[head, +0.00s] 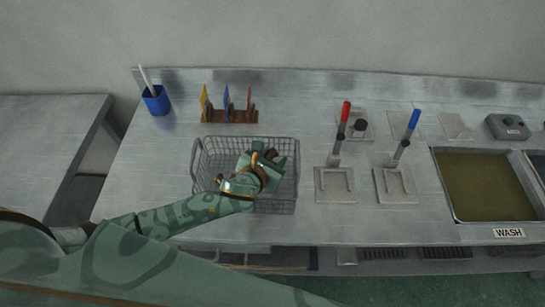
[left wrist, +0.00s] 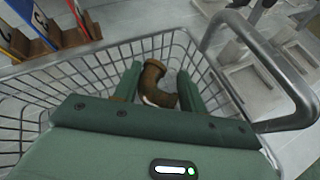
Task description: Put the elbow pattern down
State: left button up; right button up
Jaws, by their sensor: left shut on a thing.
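The elbow pattern (left wrist: 158,86) is a brown bent pipe shape with a paler band near its lower end. My left gripper (left wrist: 158,85) is shut on it, with a green finger on each side. In the head view my left gripper (head: 262,165) is over the wire basket (head: 290,190), and a small brown part of the elbow pattern shows between its fingers. The wire basket (left wrist: 75,80) surrounds the pattern in the left wrist view. I cannot tell whether the pattern touches the basket floor. My right gripper is not in view.
A rack (head: 240,116) with yellow, blue and red upright pieces stands behind the basket. A blue cup (head: 156,103) is at the back left. Red-handled (head: 345,112) and blue-handled (head: 413,120) levers stand to the right, then a wash tank (head: 485,218). The bench left of the basket is clear.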

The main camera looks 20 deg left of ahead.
pick_arm(q)
jog(key=shift+f, duration=0.6)
jog(key=o, duration=1)
jog(key=shift+c, duration=0.2)
jog(key=shift+r, duration=0.4)
jog(key=p+v, duration=0.2)
jog(key=v, duration=1)
jog(key=shift+r+p, duration=0.25)
jog(key=shift+p, duration=0.1)
